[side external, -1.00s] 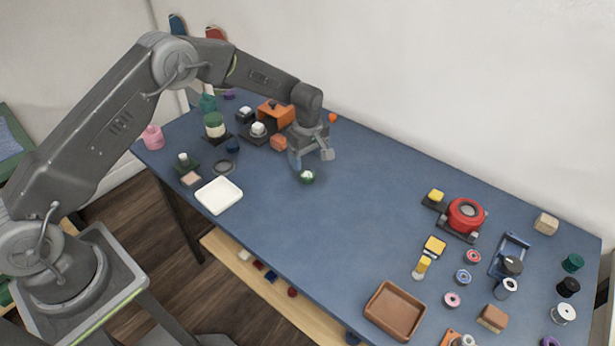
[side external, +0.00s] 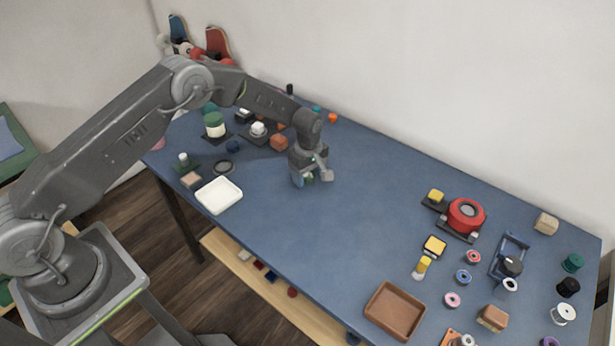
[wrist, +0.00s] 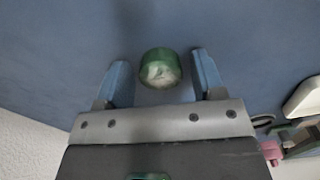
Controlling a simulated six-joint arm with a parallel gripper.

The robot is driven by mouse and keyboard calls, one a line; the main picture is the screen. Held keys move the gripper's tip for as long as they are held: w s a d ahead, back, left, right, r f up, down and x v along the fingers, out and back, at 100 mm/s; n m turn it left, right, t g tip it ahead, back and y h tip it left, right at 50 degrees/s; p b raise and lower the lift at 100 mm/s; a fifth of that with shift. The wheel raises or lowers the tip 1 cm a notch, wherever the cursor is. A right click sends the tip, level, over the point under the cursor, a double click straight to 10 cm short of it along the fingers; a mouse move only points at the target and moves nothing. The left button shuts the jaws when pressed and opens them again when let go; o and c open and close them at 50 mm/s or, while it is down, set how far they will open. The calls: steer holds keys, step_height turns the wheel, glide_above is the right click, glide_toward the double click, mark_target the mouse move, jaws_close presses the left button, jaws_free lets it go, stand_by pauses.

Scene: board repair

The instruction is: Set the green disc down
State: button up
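The green disc (side external: 309,177) has a pale top and stands on the blue table, partly hidden by my gripper in the side view. It also shows in the wrist view (wrist: 160,68), between the two blue fingers. My gripper (side external: 311,181) is low at the table, around the disc. In the wrist view my gripper (wrist: 161,68) is open, with a gap between each finger and the disc.
A white tray (side external: 219,195) lies left of my gripper. A red round device (side external: 465,214) and a brown tray (side external: 394,309) are at the right. The table's middle is clear.

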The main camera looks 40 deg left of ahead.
steer(key=c, duration=0.8)
